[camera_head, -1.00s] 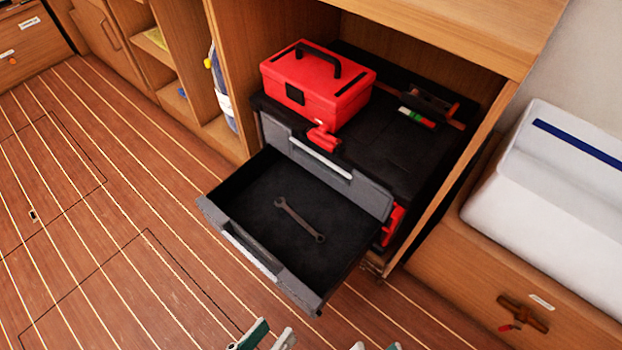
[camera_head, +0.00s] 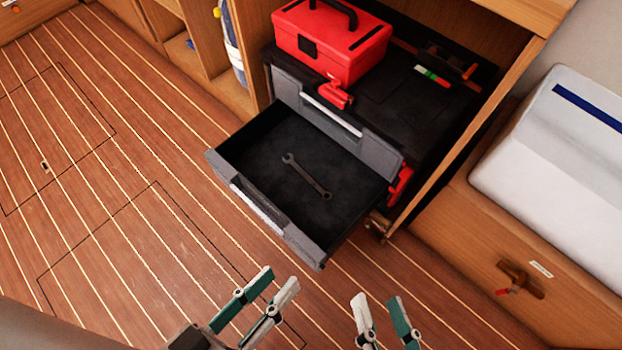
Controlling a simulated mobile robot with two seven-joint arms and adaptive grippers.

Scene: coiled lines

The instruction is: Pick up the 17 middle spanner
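A dark grey spanner (camera_head: 307,176) lies flat in the open drawer (camera_head: 262,160) of a black tool chest. It lies at a slant, one end toward the upper left and the other toward the lower right. I cannot read a size on it. My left gripper (camera_head: 281,280) is in front of the drawer, below it in the picture, with its fingers apart and nothing between them. My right gripper (camera_head: 374,300) is to the right of it, also with fingers apart and empty. Neither touches the drawer or the spanner.
A red toolbox (camera_head: 330,45) stands on the black chest (camera_head: 410,105), inside a wooden cabinet. A small green-and-red item (camera_head: 432,76) lies beside it. A wooden cabinet panel (camera_head: 470,150) stands right of the chest. The plank floor (camera_head: 120,220) is clear to the left.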

